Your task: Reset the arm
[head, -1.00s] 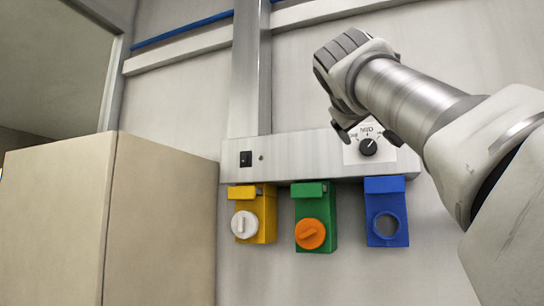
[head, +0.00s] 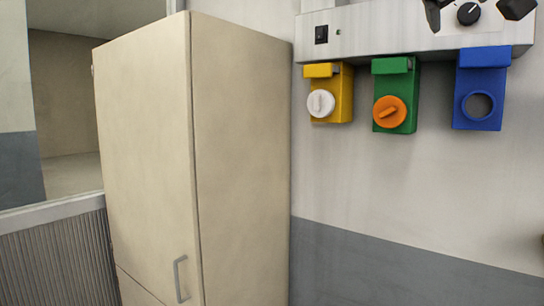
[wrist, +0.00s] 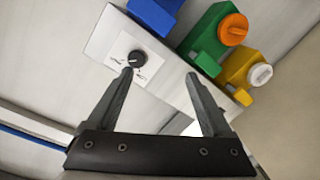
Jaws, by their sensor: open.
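My gripper is open and empty. In the wrist view its two dark fingers (wrist: 160,76) are spread apart in front of the metal wall panel (wrist: 166,84). A black dial knob (wrist: 137,59) on a white plate shows close to the left fingertip there; I cannot tell whether they touch. In the head view only the two fingertips show at the top edge, one on each side of the knob (head: 468,13). The rest of my arm is out of that view.
Below the panel hang a yellow holder (head: 340,83) with a white knob, a green holder (head: 394,70) with an orange knob, and a blue holder (head: 480,86) with a round opening. A tall beige cabinet (head: 243,150) stands left. The wall below the holders is clear.

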